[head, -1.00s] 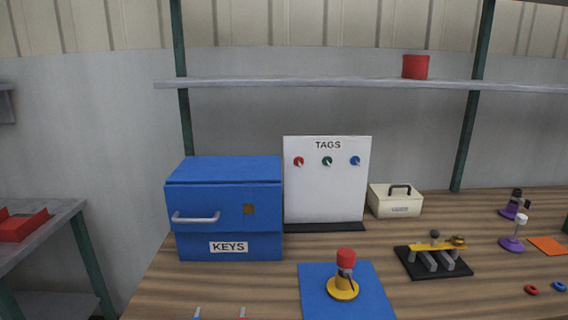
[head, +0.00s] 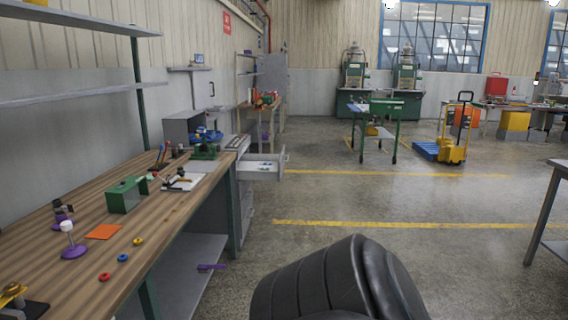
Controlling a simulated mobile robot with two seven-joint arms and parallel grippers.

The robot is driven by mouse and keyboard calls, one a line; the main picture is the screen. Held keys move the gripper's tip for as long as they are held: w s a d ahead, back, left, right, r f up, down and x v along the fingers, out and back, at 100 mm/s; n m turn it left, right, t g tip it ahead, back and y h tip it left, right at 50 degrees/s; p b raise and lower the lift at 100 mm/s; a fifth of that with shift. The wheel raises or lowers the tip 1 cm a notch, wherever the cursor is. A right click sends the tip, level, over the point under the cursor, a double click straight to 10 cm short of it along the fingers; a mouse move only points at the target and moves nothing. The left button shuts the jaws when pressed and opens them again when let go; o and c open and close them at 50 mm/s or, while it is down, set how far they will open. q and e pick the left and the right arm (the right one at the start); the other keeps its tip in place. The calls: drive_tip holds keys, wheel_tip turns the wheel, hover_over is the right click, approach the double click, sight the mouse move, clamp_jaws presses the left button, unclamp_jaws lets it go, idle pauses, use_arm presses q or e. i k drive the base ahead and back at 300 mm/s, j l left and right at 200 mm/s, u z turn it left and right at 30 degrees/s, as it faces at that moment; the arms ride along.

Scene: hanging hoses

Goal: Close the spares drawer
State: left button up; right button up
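An open drawer (head: 259,170) sticks out to the right from a grey cabinet (head: 246,209) at the far end of the long wooden workbench. Its front panel (head: 282,164) faces right, and a few small items lie inside. I cannot read a label on it, so I cannot tell for sure that it is the spares drawer. A black rounded part of my own arm fills the bottom middle of the head view. Neither gripper's fingers show.
A purple object (head: 211,267) lies on the lower shelf. The floor (head: 380,210) right of the drawer is clear. A grey table (head: 548,215) stands at right.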

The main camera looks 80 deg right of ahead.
sight(247, 164)
drive_tip(key=l+z, duration=0.15)
drive_tip(key=z, duration=0.25)
drive_tip(key=l+z, duration=0.1)
drive_tip(key=z, duration=0.3)
drive_tip(key=l+z, duration=0.15)
drive_tip(key=z, duration=0.25)
drive_tip(key=i+l+z, duration=0.55)
drive_tip(key=l+z, duration=0.15)
drive_tip(key=i+l+z, duration=0.15)
drive_tip(key=i+l, duration=0.25)
drive_tip(key=i+l+z, duration=0.2)
drive_tip(key=i, duration=0.3)
drive_tip(key=i+l, duration=0.7)
drive_tip(key=i, duration=0.2)
drive_tip(key=i+l+u, duration=0.1)
drive_tip(key=u, duration=0.5)
drive_tip(key=i+l+u, duration=0.5)
drive_tip(key=l, duration=0.35)
drive_tip(key=i+l, duration=0.2)
drive_tip(key=l, duration=0.15)
drive_tip(key=i+l, duration=0.15)
drive_tip(key=l, duration=0.15)
drive_tip(key=i+l, duration=0.2)
drive_tip(key=l, duration=0.15)
drive_tip(key=i+l+u, duration=0.1)
drive_tip(key=l, duration=0.25)
drive_tip(key=i+l, duration=0.25)
